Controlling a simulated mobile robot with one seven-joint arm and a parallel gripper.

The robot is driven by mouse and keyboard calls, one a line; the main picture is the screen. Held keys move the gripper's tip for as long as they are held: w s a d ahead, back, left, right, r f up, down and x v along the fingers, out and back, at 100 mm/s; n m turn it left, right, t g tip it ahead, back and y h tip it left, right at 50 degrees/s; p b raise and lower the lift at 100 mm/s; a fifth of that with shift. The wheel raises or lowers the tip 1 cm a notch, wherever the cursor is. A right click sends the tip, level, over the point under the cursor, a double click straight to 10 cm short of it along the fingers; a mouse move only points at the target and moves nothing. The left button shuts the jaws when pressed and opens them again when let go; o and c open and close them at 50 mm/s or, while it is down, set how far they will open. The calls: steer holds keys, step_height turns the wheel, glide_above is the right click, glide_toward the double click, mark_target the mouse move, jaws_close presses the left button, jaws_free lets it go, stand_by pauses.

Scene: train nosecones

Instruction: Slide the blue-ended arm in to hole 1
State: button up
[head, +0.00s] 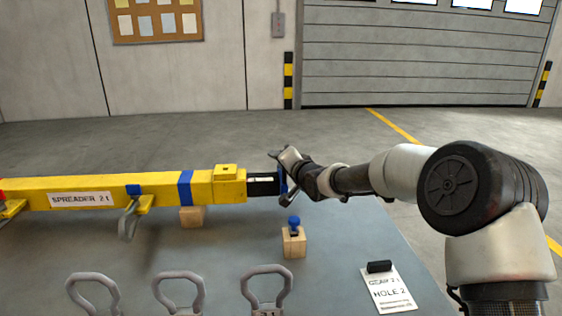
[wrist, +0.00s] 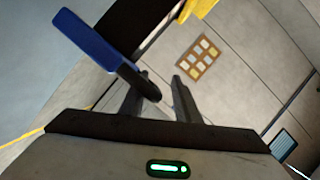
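The yellow spreader beam (head: 100,192), labelled "SPREADER 2t", lies across the left. A dark inner arm (head: 262,184) sticks a short way out of its right end. The arm ends in a blue end plate (head: 283,179), also large in the wrist view (wrist: 95,42). A black handle (wrist: 140,82) runs from the plate across my left finger. My gripper (head: 285,166) is at the blue end. In the wrist view its fingers (wrist: 162,84) stand apart, with a gap between the handle and the right finger. I cannot make out the holes.
A blue-topped pin (head: 294,222) stands in a wooden block (head: 294,244) on the grey table (head: 235,238). A card (head: 388,292) reading "HOLE 2" lies at the right with a black piece on it. Several grey shackles (head: 180,288) line the front. A hook (head: 128,222) hangs under the beam.

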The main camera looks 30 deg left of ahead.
steer(key=shift+d, duration=0.15)
steer(key=shift+d, duration=0.2)
steer(key=p+v, duration=0.3)
steer(key=v, duration=1.4)
steer(key=shift+a, duration=0.2)
steer(key=shift+s, duration=0.15)
